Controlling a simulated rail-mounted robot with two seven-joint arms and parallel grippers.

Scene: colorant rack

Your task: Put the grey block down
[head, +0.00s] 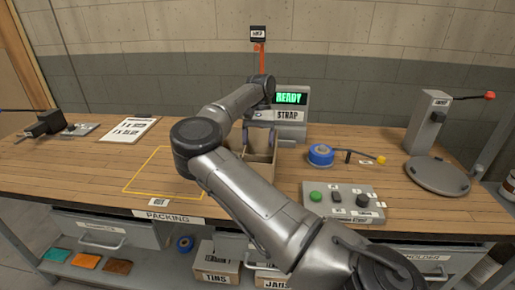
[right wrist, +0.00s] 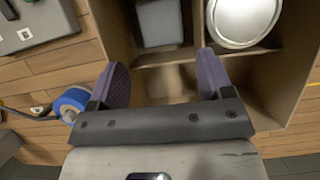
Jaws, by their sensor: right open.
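The grey block (right wrist: 160,24) sits in a compartment of the cardboard box (head: 259,173), at the top middle of the right wrist view. The box's brown wall also shows in the right wrist view (right wrist: 290,75). My right gripper (right wrist: 163,62) is open over the box, with its two dark fingers apart and nothing between them. The block lies ahead of the fingertips, apart from them. In the head view my right arm covers part of the box, and the block cannot be seen there. My left gripper is not in view.
A round silver tin (right wrist: 243,18) fills the compartment right of the block. A strap machine (head: 291,110) stands behind the box. A blue tape roll (head: 321,155) and a button panel (head: 342,203) lie to the right. A yellow outlined area (head: 150,178) on the left is clear.

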